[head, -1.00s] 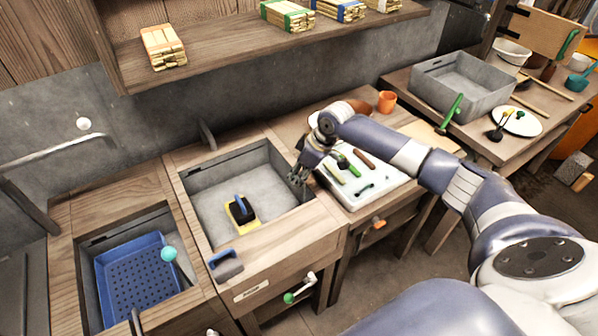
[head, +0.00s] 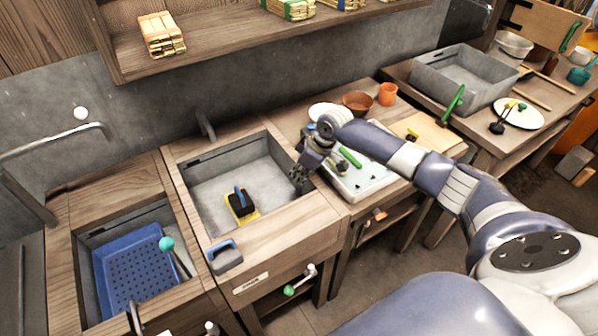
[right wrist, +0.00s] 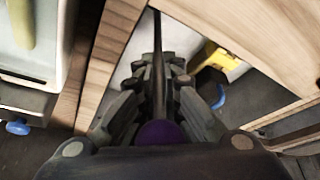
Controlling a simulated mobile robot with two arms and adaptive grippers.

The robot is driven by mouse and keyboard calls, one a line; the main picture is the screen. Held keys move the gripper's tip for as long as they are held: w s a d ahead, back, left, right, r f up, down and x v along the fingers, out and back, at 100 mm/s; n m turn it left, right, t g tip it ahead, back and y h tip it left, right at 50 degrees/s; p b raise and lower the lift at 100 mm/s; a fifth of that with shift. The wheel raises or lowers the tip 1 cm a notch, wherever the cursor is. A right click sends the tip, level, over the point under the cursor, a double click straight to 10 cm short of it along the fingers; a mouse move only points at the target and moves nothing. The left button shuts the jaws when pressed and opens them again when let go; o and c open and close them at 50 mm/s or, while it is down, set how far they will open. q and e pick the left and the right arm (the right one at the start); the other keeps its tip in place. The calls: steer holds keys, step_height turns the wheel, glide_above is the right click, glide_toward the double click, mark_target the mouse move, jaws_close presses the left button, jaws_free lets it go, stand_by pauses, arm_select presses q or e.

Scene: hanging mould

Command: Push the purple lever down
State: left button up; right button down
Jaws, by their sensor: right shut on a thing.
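The purple lever's round knob (right wrist: 160,137) sits between the fingers of my right gripper (right wrist: 158,100) in the right wrist view. Its thin dark rod (right wrist: 158,50) runs on beyond the fingertips. My right gripper is shut on the lever. In the head view my right gripper (head: 301,172) is at the right rim of the middle grey basin (head: 215,180), and it hides the lever. My left gripper is not in view.
A black block with a blue handle (head: 240,201) lies in the middle basin. A blue perforated tray (head: 135,275) lies in the left basin beside a teal-knobbed lever (head: 167,244). A white tray (head: 375,182) with tools lies under my right arm. A shelf (head: 250,50) hangs above.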

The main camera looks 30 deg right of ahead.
steer(key=shift+s+f, duration=0.1)
steer(key=shift+f, duration=0.1)
steer(key=c, duration=1.8)
jaws_free()
steer(key=shift+f, duration=0.1)
steer(key=shift+o, duration=0.2)
steer(key=v, duration=1.2)
